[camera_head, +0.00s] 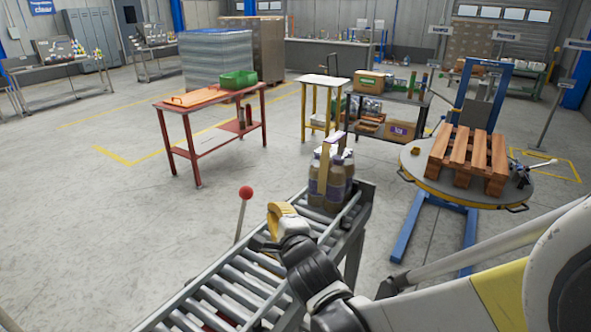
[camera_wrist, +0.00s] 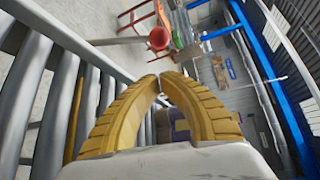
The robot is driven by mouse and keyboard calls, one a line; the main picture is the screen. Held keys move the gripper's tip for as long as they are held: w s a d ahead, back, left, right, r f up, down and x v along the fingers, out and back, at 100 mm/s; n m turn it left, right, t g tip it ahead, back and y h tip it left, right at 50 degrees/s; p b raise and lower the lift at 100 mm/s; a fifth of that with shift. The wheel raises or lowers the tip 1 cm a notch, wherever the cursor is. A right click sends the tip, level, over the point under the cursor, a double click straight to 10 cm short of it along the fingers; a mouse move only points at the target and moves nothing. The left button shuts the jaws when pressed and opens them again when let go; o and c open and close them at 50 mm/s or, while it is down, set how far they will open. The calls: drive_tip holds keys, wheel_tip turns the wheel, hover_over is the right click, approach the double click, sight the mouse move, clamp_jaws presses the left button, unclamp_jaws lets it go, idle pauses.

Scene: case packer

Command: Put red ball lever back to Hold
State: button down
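The red ball lever has a red ball (camera_head: 246,192) on a thin pale rod standing at the left side of the roller conveyor (camera_head: 225,290). In the head view the rod looks nearly upright, its top tilted slightly to the right. My gripper (camera_head: 272,212) is above the conveyor, to the right of the lever and apart from it. In the wrist view the red ball (camera_wrist: 158,40) and its rod lie beyond the fingertips. The yellow fingers of my gripper (camera_wrist: 160,77) meet at their tips with nothing between them. No Hold label is readable.
A pack of bottles (camera_head: 331,178) stands at the conveyor's far end. A red table (camera_head: 210,135) is behind on the left. A round lift table (camera_head: 425,170) with a wooden pallet (camera_head: 468,155) stands at the right. The floor left of the conveyor is clear.

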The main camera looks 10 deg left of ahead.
drive_tip(key=shift+a, duration=0.5)
drive_tip(key=b+x, duration=0.2)
drive_tip(key=x, duration=0.8)
drive_tip(key=shift+s+r, duration=0.15)
drive_tip(key=shift+r, duration=0.05)
